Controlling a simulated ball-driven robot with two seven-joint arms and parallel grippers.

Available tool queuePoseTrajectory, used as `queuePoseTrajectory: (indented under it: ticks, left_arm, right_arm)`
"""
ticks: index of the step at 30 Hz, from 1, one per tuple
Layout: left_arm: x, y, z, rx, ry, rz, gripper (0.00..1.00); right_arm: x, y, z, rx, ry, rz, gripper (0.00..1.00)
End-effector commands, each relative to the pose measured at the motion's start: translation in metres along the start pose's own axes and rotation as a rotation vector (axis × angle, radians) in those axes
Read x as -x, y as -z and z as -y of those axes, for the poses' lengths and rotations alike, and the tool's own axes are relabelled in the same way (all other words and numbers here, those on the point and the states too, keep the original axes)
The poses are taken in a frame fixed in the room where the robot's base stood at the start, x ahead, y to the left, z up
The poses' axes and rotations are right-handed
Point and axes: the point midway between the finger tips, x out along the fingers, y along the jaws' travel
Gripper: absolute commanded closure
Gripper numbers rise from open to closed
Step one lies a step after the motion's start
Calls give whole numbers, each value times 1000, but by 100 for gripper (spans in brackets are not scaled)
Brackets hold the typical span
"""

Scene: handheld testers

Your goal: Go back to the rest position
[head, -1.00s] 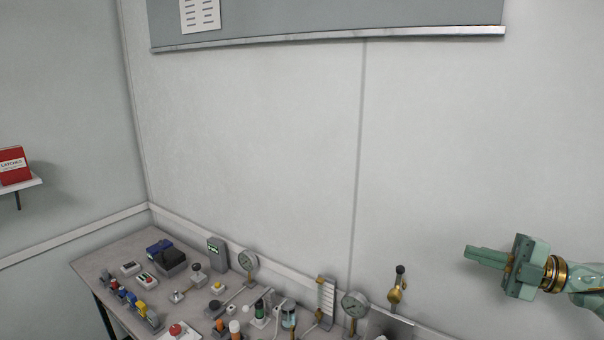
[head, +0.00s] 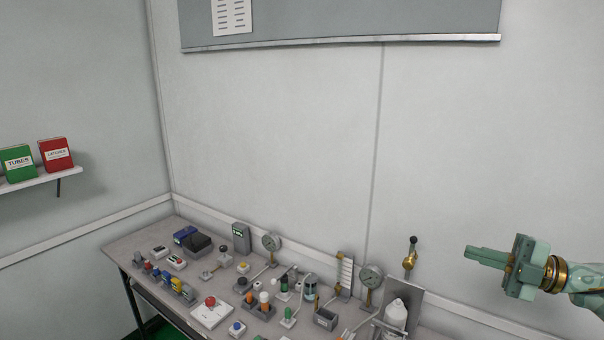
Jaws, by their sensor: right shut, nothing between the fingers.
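My right gripper (head: 488,257) is at the right of the head view, green with a brass-coloured wrist ring. It points left, its fingers are together, and nothing is between them. It is held up in front of the pale wall, to the right of the table's devices and apart from them. My left gripper is out of view.
A grey table (head: 130,243) along the wall carries several testers, including a red button box (head: 211,312), dial gauges (head: 271,242) and a white bottle (head: 396,316). A shelf (head: 40,181) at left holds a green box (head: 17,163) and a red box (head: 56,154).

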Motion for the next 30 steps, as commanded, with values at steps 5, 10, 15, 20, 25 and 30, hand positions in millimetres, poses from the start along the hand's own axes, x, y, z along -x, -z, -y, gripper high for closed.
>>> queuePoseTrajectory:
  ticks: [5,10,15,20,25,30]
  left_arm:
    - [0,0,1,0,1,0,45]
    - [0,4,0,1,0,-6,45]
    - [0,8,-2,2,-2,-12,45]
    - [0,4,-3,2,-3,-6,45]
    - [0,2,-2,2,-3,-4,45]
    - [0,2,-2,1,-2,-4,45]
  right_arm:
    - [-18,0,15,9,-26,29,100]
    - [-36,1,32,14,-59,71,100]
    - [-59,4,54,12,-110,143,100]
    - [-82,12,82,-16,-183,263,100]
    - [-94,27,122,-103,-270,495,100]
    - [-64,56,180,-297,-296,903,100]
